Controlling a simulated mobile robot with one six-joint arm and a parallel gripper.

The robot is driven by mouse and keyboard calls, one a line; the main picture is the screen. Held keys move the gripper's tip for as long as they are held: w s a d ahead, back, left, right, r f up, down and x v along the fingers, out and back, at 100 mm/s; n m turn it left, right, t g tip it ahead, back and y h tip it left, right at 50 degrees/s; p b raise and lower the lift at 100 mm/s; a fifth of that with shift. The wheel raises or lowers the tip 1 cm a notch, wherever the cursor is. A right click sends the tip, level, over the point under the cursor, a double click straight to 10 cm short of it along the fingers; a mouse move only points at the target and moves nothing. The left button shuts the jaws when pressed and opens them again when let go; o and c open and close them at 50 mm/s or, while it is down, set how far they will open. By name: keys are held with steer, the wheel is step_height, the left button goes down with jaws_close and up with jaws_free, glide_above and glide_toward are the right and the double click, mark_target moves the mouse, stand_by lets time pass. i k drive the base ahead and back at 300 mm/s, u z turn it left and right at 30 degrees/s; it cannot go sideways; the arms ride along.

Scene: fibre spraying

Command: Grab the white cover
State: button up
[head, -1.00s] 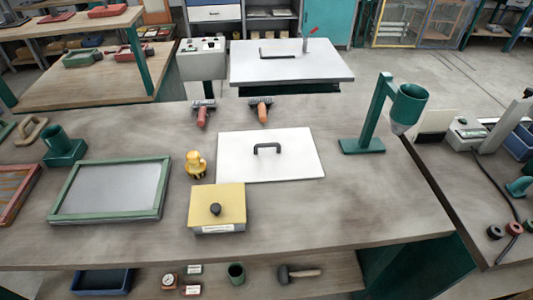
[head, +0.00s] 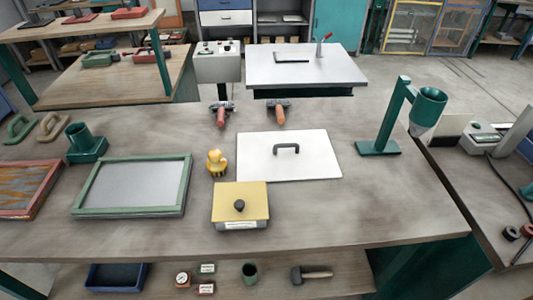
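The white cover (head: 312,164) is a flat white panel lying on the wooden workbench (head: 380,205). A dark arched handle (head: 286,149) stands on its upper middle. Nothing lies on the cover and it shows whole. A second white board (head: 306,66) with a dark bar on it is on a table farther back. My gripper does not show in the head view.
A yellow box (head: 240,203) with a black knob sits at the cover's lower left. A yellow object (head: 217,163) stands left of it. A green funnel stand (head: 379,147) is right. A green-framed screen (head: 133,186) is left.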

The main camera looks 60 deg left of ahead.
mark_target(286, 149)
steer(key=z, duration=0.4)
steer(key=k, duration=0.2)
steer(key=u, duration=2.75)
steer(key=k, duration=0.2)
steer(key=u, duration=1.4)
steer(key=k, duration=0.65)
steer(key=z, duration=0.25)
steer(key=i, duration=0.45)
